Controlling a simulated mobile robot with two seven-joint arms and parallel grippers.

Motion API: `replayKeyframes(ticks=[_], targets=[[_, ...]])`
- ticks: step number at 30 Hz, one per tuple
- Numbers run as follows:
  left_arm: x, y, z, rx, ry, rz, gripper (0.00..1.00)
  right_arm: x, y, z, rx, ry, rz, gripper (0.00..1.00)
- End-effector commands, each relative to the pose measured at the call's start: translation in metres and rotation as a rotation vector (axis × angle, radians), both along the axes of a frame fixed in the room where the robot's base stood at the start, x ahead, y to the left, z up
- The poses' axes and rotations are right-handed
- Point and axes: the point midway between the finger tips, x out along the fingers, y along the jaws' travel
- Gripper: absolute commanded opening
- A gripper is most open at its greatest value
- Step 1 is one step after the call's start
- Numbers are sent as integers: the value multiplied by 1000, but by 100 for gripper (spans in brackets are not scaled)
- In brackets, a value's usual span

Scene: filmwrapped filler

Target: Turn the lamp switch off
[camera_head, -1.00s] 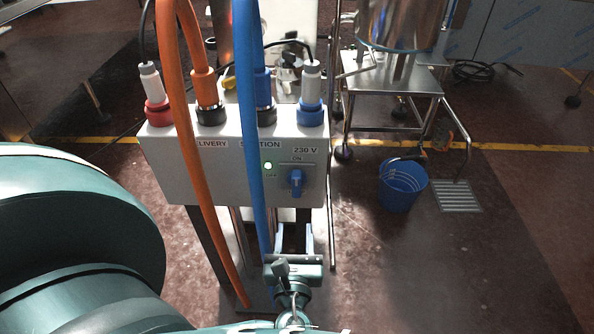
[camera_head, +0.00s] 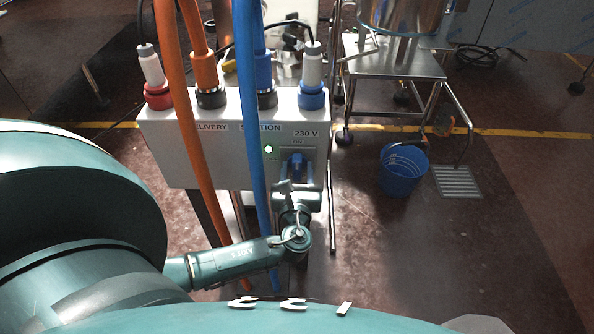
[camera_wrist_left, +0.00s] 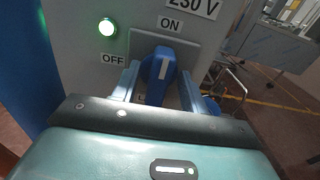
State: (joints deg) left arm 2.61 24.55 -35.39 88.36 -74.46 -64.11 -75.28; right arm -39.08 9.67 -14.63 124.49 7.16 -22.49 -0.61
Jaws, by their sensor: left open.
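The blue rotary switch (camera_wrist_left: 161,72) sits on the front of the grey delivery station box (camera_head: 180,150). Its white mark points up toward the ON label, and the OFF label is to its left. A green lamp (camera_head: 268,149) is lit beside it, also seen in the left wrist view (camera_wrist_left: 107,27). My left gripper (camera_head: 298,170) is open at the switch, with one finger on each side of the knob in the left wrist view (camera_wrist_left: 158,92). Whether the fingers touch it I cannot tell. In the head view the gripper partly hides the switch. My right gripper is not in view.
Orange hoses (camera_head: 190,130) and a blue hose (camera_head: 250,120) hang in front of the box, left of the switch. A blue bucket (camera_head: 403,172) and a floor drain (camera_head: 457,181) are to the right. A steel stand (camera_head: 395,80) is behind.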

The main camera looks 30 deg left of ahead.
Motion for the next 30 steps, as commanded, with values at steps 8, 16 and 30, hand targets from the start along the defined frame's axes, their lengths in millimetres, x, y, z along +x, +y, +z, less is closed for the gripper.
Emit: replayKeyframes(ticks=[8, 16, 30], targets=[[1, 1, 0, 0, 0, 0, 42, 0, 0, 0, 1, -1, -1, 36], [0, 1, 0, 1, 1, 0, 20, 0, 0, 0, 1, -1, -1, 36], [0, 0, 0, -12, -7, 1, 0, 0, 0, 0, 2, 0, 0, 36]])
